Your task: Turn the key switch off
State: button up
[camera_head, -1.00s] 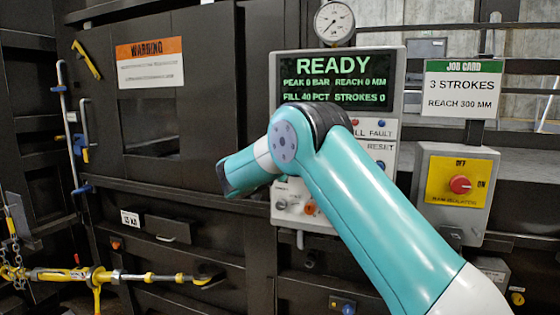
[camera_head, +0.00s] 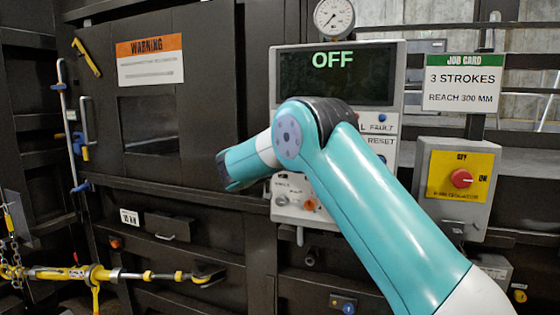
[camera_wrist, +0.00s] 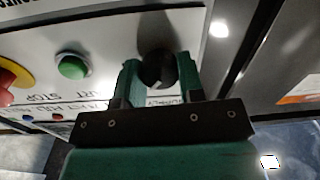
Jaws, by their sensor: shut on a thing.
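The key switch (camera_wrist: 154,50) shows in the wrist view as a dark round knob on the light control panel (camera_wrist: 108,22). My gripper (camera_wrist: 158,67) has one finger on each side of it and is shut on it. The lettering near the knob is upside down and partly hidden by the fingers. In the head view the display (camera_head: 335,75) on the control box reads OFF. My teal arm covers the middle of that box, and my gripper and the key switch cannot be made out there.
In the wrist view a green button (camera_wrist: 73,67) and a red stop button (camera_wrist: 6,85) on yellow lie left of my gripper. In the head view a red rotary switch (camera_head: 461,178) stands right of my arm, under a job card (camera_head: 463,84). A gauge (camera_head: 334,17) sits above the display.

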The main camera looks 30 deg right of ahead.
jog(key=n, duration=0.3)
jog(key=shift+n, duration=2.3)
jog(key=shift+a, duration=0.1)
jog(key=o, duration=0.9)
